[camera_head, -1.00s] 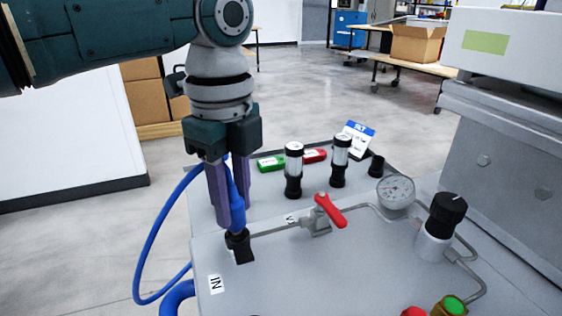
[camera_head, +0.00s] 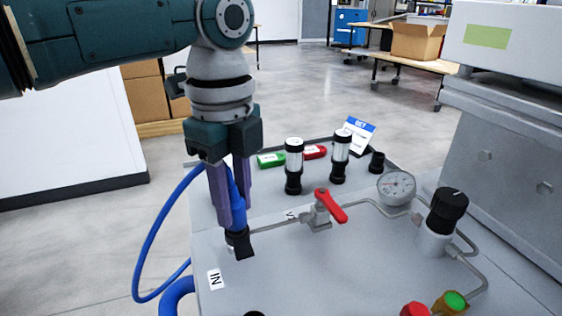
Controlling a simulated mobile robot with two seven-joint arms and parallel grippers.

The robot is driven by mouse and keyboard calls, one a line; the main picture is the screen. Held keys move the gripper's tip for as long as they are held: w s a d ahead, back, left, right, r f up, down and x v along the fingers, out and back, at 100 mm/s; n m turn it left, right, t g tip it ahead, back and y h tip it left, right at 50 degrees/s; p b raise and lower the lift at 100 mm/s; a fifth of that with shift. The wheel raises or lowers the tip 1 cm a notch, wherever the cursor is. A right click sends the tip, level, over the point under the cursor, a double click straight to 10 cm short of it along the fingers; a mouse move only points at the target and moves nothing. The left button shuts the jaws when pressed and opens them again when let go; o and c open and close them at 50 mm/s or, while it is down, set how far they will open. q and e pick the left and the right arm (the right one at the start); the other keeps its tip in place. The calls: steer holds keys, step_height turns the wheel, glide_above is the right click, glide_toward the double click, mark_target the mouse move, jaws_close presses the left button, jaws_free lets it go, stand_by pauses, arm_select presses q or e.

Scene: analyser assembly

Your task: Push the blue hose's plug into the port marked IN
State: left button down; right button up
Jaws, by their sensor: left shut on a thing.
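My left gripper (camera_head: 232,222) comes down from the upper left and is shut on the blue hose's plug (camera_head: 238,212), pointing it downward. The plug's lower end is at the black port (camera_head: 240,245) on the grey panel (camera_head: 320,270). The IN label (camera_head: 214,279) is just below and left of this port. The plug's tip is hidden, so how deep it sits cannot be told. The blue hose (camera_head: 143,250) loops out to the left from the gripper and down beside the panel. My right gripper is not in view.
Right of the port are a red-handled valve (camera_head: 328,204), two black-and-clear cylinders (camera_head: 294,165), a gauge (camera_head: 396,187) and a black knob (camera_head: 447,207). Red (camera_head: 415,310) and green (camera_head: 453,303) buttons are at the bottom right. A large grey unit (camera_head: 500,160) stands at the right.

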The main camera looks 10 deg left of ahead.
arm_select(q)
steer(key=shift+f, duration=0.1)
steer(key=c, duration=0.5)
jaws_free()
